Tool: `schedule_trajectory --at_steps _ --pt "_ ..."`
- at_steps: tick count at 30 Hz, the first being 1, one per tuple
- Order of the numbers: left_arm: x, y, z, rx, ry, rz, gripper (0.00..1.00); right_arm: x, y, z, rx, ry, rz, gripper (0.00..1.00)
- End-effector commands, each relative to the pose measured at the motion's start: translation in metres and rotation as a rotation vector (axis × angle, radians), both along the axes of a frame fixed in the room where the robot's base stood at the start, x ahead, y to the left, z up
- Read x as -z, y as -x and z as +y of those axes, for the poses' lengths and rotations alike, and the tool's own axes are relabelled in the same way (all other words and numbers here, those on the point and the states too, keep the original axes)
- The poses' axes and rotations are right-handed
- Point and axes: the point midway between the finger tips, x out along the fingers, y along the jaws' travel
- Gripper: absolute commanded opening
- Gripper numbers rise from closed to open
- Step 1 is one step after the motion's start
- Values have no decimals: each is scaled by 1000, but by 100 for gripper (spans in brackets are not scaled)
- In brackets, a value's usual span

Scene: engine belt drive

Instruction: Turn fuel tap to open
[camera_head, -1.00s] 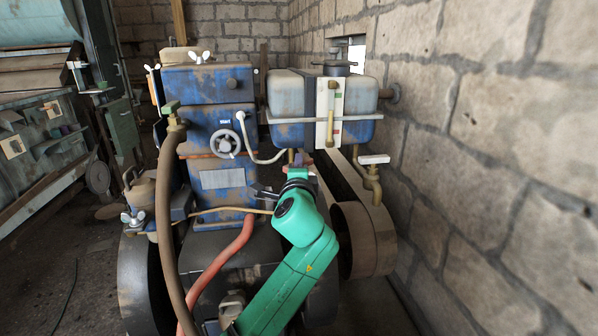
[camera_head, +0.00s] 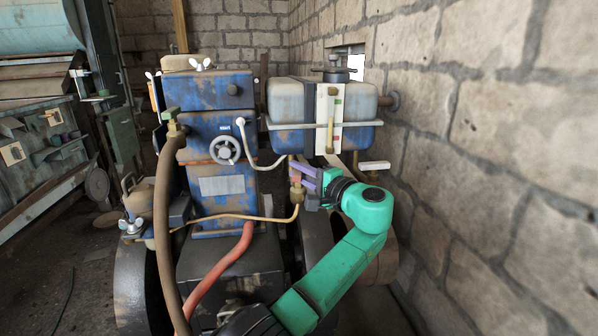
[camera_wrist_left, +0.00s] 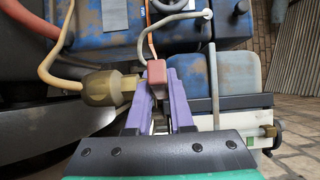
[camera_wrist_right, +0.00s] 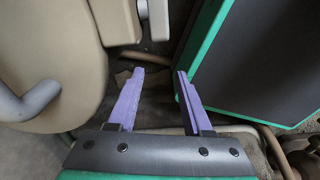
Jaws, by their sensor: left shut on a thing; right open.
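The fuel tap (camera_head: 297,194) has a brass body under the tank at the engine's right side, with a thin tan fuel pipe running left from it. In the left wrist view its brass body (camera_wrist_left: 110,87) lies left of the fingers, and its small red handle (camera_wrist_left: 156,72) sits between the purple fingertips. My left gripper (camera_head: 295,175) is shut on this handle, reaching in from the right of the tap. The fingers hide part of the handle. My right gripper (camera_wrist_right: 160,76) shows only in the right wrist view, open and empty.
The blue fuel tank (camera_head: 292,98) with its white gauge plate is just above my left gripper. A white-handled tap (camera_head: 374,166) is to the right, near the stone wall (camera_head: 500,150). A handwheel (camera_head: 225,150) and a red hose (camera_head: 222,268) are to the left.

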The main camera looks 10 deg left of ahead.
Motion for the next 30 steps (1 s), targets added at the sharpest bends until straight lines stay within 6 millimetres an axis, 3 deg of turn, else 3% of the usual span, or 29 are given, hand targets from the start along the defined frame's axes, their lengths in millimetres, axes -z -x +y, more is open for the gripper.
schedule_trajectory --at_steps 15,16,18,30 --pt "1 0 1 -24 2 3 0 0 0 -1 1 1 0 50" --pt "1 0 1 -24 2 3 24 0 0 -1 1 1 0 50" --pt "1 0 1 -24 2 3 50 0 0 -1 1 1 0 50" --pt "1 3 -4 -21 2 1 50 1 0 -1 0 2 0 50"
